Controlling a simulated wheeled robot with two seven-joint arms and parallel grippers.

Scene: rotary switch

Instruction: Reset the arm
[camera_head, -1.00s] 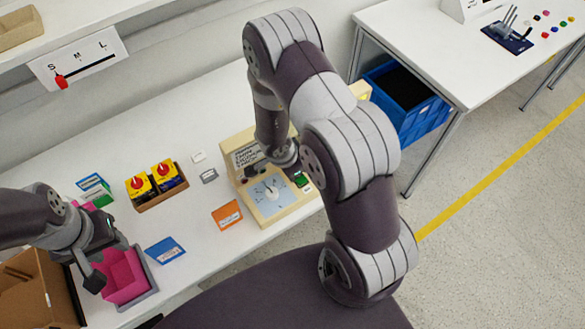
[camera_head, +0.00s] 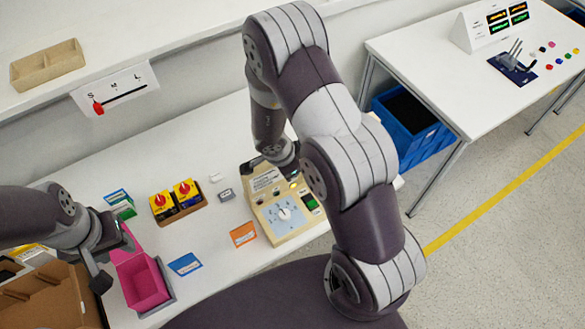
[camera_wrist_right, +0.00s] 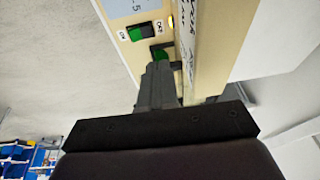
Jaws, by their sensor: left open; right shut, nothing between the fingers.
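The beige control box (camera_head: 305,232) stands on the white table in the head view. Its front has a round dial with a white knob (camera_head: 283,213), a lit yellow lamp (camera_head: 294,186) and a green button (camera_head: 310,203). My right gripper is mostly hidden behind my arm there, at the back of the box. In the right wrist view my right gripper (camera_wrist_right: 159,70) is shut and empty, its tips close to a green button (camera_wrist_right: 160,53) beside a green rocker switch (camera_wrist_right: 140,32); contact cannot be told.
Two yellow-and-black switches with red knobs (camera_head: 176,198) sit in a brown tray. A cardboard box (camera_head: 45,295) is front left. An S-M-L slider (camera_head: 118,94) hangs on the shelf.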

